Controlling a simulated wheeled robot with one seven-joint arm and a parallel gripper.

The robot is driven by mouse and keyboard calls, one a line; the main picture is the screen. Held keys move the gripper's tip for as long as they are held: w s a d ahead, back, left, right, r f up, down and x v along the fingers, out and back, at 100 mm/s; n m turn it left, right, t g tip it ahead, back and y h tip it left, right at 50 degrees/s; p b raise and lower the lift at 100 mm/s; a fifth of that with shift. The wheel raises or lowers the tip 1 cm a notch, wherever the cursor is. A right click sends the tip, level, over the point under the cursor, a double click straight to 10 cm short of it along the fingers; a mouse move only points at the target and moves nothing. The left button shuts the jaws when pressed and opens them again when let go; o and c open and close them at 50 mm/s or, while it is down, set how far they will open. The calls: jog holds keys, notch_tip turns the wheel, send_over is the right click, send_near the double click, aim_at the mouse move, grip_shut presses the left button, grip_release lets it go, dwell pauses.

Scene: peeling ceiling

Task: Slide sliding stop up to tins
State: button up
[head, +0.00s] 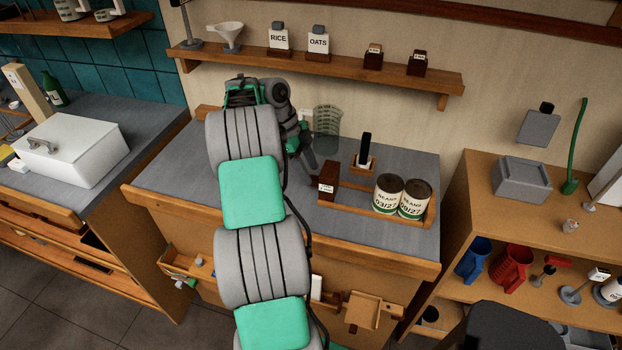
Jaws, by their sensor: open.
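A dark brown block (328,182) with a white label stands at the tray's left end, a gap away from the tins. A wooden piece with an upright black handle (365,150) stands behind, between block and tins. I cannot tell for sure which of these is the sliding stop. My gripper (306,160) is open, left of the black handle and behind the brown block, partly hidden by my arm.
A clear measuring beaker (327,128) stands at the back of the counter, close to my gripper. A wall shelf (330,66) holds a funnel, RICE and OATS containers and small brown boxes. The counter right of the tray is clear.

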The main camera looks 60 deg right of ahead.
jog(key=shift+x, duration=1.1)
grip_shut()
dwell(0.6)
